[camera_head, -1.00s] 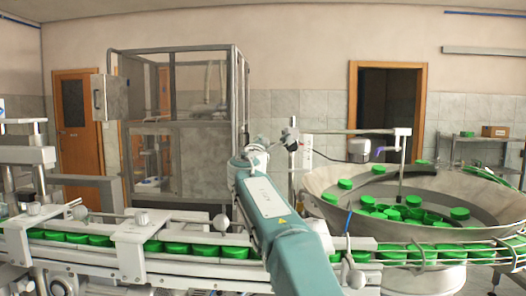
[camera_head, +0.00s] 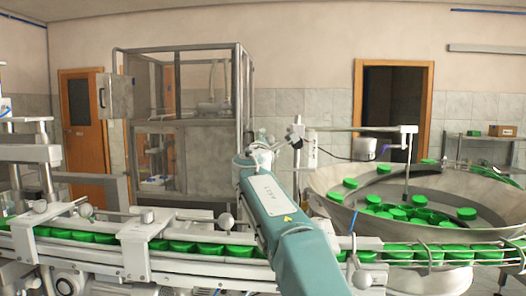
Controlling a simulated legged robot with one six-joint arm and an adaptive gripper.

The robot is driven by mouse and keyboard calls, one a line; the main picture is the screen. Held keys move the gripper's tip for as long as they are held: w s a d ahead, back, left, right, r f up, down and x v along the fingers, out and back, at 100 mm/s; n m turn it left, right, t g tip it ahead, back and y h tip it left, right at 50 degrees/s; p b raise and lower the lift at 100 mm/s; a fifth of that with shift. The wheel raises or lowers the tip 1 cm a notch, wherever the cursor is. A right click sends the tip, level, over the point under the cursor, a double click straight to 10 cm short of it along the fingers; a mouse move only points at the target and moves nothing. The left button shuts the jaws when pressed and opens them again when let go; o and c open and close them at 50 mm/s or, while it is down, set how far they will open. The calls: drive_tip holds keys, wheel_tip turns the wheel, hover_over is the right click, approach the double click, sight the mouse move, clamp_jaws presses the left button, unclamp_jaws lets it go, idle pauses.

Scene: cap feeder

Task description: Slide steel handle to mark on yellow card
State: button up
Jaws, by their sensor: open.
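My gripper (camera_head: 272,148) shows small at the far end of my teal arm, in front of the framed cabinet and left of a white upright post (camera_head: 297,142). Its fingers are open, though their shape is hard to make out. It appears apart from the conveyor and the bowl. I cannot pick out a steel handle or a yellow card for certain. A horizontal steel rod (camera_head: 365,130) runs from near the post to above the bowl, with a grey cylinder (camera_head: 364,149) under it.
A conveyor (camera_head: 200,262) carrying green caps (camera_head: 120,238) crosses the front, partly behind my arm. A large steel bowl (camera_head: 320,183) with green caps stands right. A framed cabinet (camera_head: 190,150) stands behind. A doorway (camera_head: 393,110) opens at the back.

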drive_tip(key=v, duration=1.1)
drive_tip(key=shift+s, duration=0.15)
drive_tip(key=shift+f, duration=0.1)
